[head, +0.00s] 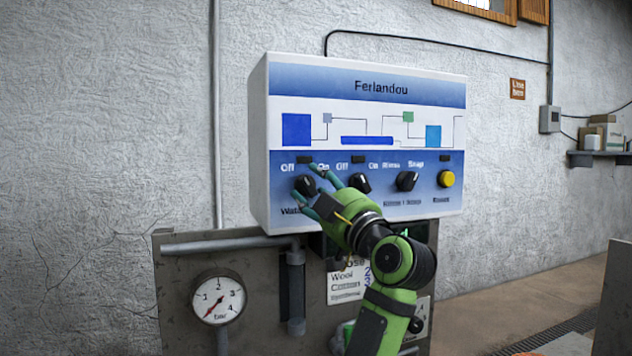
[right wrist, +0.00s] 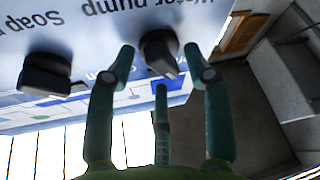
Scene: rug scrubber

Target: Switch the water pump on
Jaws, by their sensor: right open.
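The water pump knob (head: 304,186) is the black leftmost dial on the white and blue Ferlandou control box (head: 365,90), under an Off/On label. My right gripper (head: 316,189) is open in front of it, its green fingers partly covering the knob and its label. In the right wrist view, upside down, the knob (right wrist: 158,45) sits between the spread fingertips (right wrist: 160,62); I cannot tell whether they touch it. Its ridge there points to the lower right, which fits the Off side. The small lamp (head: 304,160) above the knob is dark. My left gripper is not in view.
The soap knob (head: 359,183) is close to the right of my fingers; it shows in the right wrist view (right wrist: 45,73) too. Further right are the rinse/soap knob (head: 407,181) and a yellow button (head: 447,179). A pressure gauge (head: 218,297) is below left.

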